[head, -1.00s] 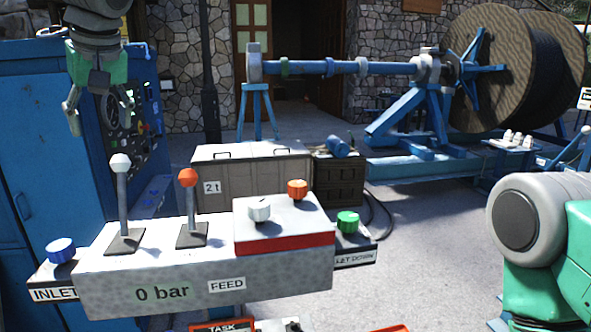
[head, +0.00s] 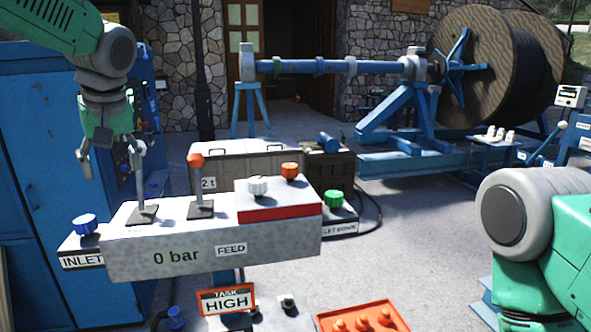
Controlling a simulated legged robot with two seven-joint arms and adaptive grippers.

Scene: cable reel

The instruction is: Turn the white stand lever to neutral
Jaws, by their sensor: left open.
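The white stand lever (head: 146,196) rises from a dark base plate at the left of the grey control box (head: 165,240). Its shaft shows, standing close to upright, but its knob is hard to make out behind or beside my gripper. My left gripper (head: 112,163) is open and points down, just left of the lever's upper part. I cannot tell whether a finger touches it. The orange-topped lever (head: 202,182) stands to the right on the same box, close to upright. My right gripper is out of view; only part of that arm shows at the right.
A raised red-and-white block (head: 277,212) with a white knob (head: 258,186) and an orange knob (head: 290,171) sits right of the levers. A blue knob (head: 86,224) is at the left and a green one (head: 333,197) at the right. A card reading HIGH (head: 226,302) stands below.

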